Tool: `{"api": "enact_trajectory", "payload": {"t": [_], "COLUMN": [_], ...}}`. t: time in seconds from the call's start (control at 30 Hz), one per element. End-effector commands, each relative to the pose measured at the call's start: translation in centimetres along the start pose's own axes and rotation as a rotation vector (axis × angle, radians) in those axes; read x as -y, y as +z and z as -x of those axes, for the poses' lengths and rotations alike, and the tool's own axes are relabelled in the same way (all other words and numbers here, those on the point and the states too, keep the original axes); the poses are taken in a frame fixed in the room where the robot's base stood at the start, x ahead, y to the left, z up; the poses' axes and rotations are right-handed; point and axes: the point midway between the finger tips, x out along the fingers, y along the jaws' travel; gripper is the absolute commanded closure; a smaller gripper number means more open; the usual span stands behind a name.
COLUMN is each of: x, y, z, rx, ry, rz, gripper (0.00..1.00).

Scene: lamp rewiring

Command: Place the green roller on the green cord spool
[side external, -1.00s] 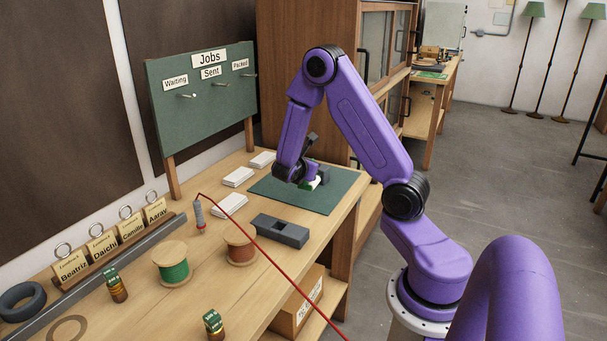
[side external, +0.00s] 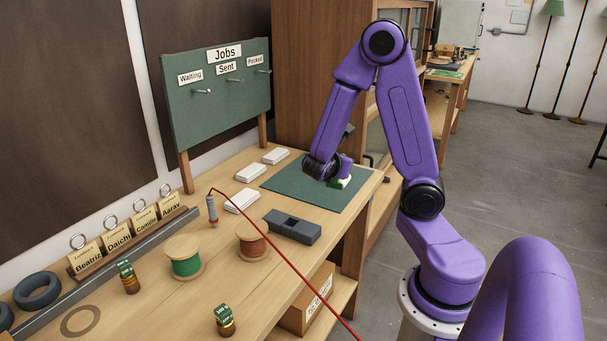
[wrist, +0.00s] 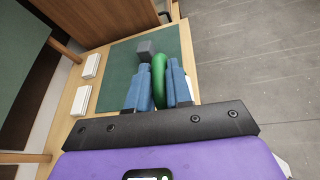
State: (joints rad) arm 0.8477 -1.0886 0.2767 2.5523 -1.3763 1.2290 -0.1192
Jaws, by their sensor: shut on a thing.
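My gripper (wrist: 158,70) has blue fingers and is shut on a green, rounded thing, which I take as the green roller (wrist: 158,82). In the side view, my gripper (side external: 338,182) is over the right part of the dark green mat (side external: 285,185). A green and white bit shows beside it; the fingers are mostly hidden there. The green cord spool (side external: 186,264) stands upright on the bench at lower left, well apart from the gripper. It has wooden flanges and green cord wound round it.
A brown cord spool (side external: 252,243) and a grey slotted block (side external: 292,227) stand between mat and green spool. A red cord (side external: 275,248) crosses the bench from a grey handle (side external: 212,210). White pads (side external: 250,173) lie behind. A grey block (wrist: 147,48) is on the mat.

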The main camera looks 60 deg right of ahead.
Motion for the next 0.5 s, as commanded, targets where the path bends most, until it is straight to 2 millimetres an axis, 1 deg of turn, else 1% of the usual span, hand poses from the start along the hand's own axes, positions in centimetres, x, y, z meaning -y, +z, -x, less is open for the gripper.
{"api": "enact_trajectory", "payload": {"t": [0.17, 0.27, 0.37, 0.47, 0.5], "x": [-0.1, -1.0, -2.9, -5.4, -6.5], "y": [0.0, -0.3, -1.0, -2.0, -2.4], "z": [0.2, 1.0, 2.9, 6.0, 7.4], "rx": [-0.001, -0.012, -0.034, -0.065, -0.078], "ry": [0.004, 0.039, 0.116, 0.229, 0.28], "rz": [0.001, 0.015, 0.047, 0.095, 0.117], "gripper": [1.0, 1.0, 1.0, 1.0, 1.0]}}
